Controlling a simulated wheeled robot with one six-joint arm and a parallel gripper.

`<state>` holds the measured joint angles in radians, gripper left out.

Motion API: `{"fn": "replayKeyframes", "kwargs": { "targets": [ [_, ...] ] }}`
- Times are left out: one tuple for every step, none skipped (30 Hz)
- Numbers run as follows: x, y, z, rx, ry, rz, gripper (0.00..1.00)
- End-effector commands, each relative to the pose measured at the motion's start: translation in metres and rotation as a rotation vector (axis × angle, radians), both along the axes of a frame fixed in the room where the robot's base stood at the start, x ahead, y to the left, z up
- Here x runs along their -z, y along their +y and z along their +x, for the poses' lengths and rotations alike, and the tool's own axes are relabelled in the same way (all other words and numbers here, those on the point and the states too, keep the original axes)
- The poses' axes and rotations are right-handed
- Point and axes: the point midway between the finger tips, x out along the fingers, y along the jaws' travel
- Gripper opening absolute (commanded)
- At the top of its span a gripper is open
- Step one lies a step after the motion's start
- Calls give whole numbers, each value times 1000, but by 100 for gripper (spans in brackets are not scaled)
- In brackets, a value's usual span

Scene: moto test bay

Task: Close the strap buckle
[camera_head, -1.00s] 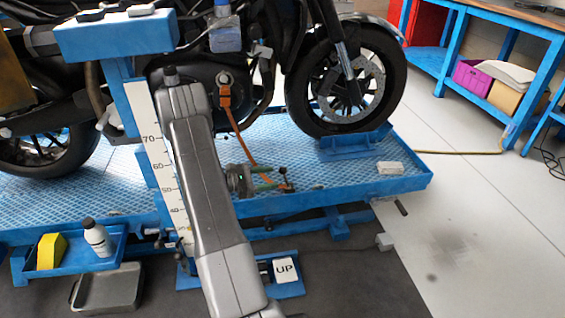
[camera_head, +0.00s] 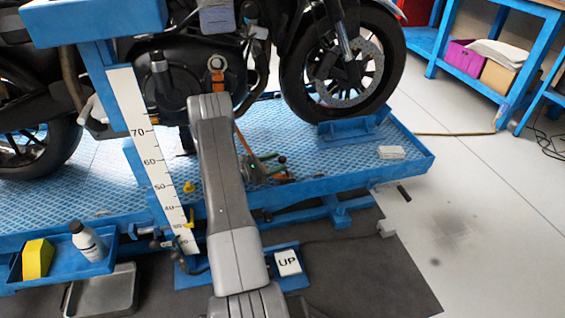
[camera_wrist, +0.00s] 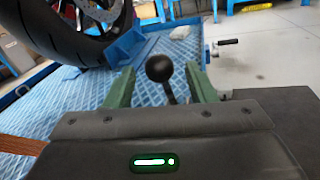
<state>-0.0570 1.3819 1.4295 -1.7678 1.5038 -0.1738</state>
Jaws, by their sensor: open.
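An orange strap (camera_head: 241,138) hangs from a metal fitting (camera_head: 217,76) on the motorcycle's side and runs down toward the lift platform. Its lower end, beside my gripper, is too small to make out. In the wrist view, an orange strap (camera_wrist: 22,145) shows at the left edge. My gripper (camera_head: 286,169) is low over the platform. Its green fingers (camera_wrist: 163,84) are open. A black ball knob on a dark stem (camera_wrist: 160,68) shows between them in the wrist view; I cannot tell whether it belongs to the buckle. No buckle is clearly visible.
The motorcycle's front wheel (camera_head: 338,65) stands in a blue chock (camera_head: 347,131) behind my gripper. A white block (camera_head: 391,152) lies on the platform (camera_head: 330,165) at right. A height scale (camera_head: 155,165) stands left of my arm. The pale floor at right is mostly clear.

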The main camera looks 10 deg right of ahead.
Motion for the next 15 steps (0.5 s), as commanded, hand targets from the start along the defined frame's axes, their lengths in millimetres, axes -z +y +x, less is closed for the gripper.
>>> {"fn": "replayKeyframes", "kwargs": {
  "targets": [
    [1, -9, 2, 4, -2, 1, 51],
    [1, -13, 3, 3, -2, 0, 51],
    [1, -17, 5, 3, -3, 0, 51],
    [1, -20, 5, 3, -3, 0, 51],
    [0, -22, 6, 2, -2, 0, 51],
    [0, -25, 7, 2, -2, 0, 51],
    [0, -27, 7, 1, -2, 0, 51],
    [0, -28, 8, 1, -1, -1, 51],
    [0, -29, 8, 0, -1, 0, 51],
    [0, -30, 8, 0, -1, 0, 51],
    [-1, -30, 8, 0, -1, 0, 51],
    [-1, -30, 8, 0, -1, 0, 51],
    [-1, -30, 8, 0, -1, 0, 51],
    [-1, -30, 8, 0, -1, 0, 51],
    [-1, -30, 8, 0, -1, 0, 51]
  ]
}}
